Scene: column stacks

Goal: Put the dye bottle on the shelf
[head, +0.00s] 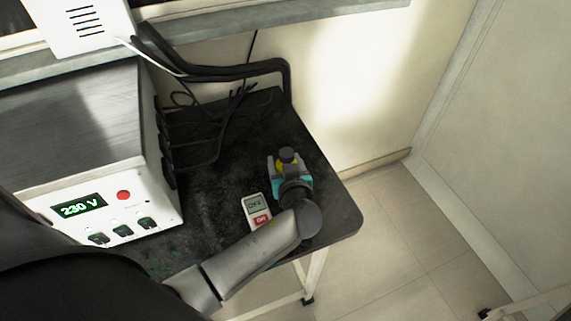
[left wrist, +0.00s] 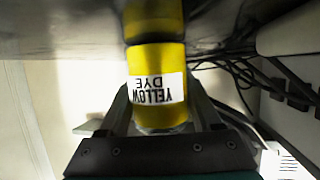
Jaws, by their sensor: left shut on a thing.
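In the left wrist view the yellow bottle (left wrist: 160,62) carries a white label reading YELLOW DYE, upside down in the picture. My left gripper (head: 287,170) is shut around the bottle, over the right part of the dark table. In the head view the gripper and wrist hide most of the bottle. The yellow patch above the bottle in the left wrist view looks like its reflection in the tabletop, so its base is at or close to the table. A grey shelf-like ledge (head: 270,20) runs along the wall. My right gripper is out of view.
A small meter (head: 255,207) with a red part lies on the dark table (head: 215,205), left of my gripper. A white power unit (head: 125,205) reading 230 V stands at the left. Thick black cables (head: 225,73) rise behind. A white box (head: 82,25) stands at the ledge's left.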

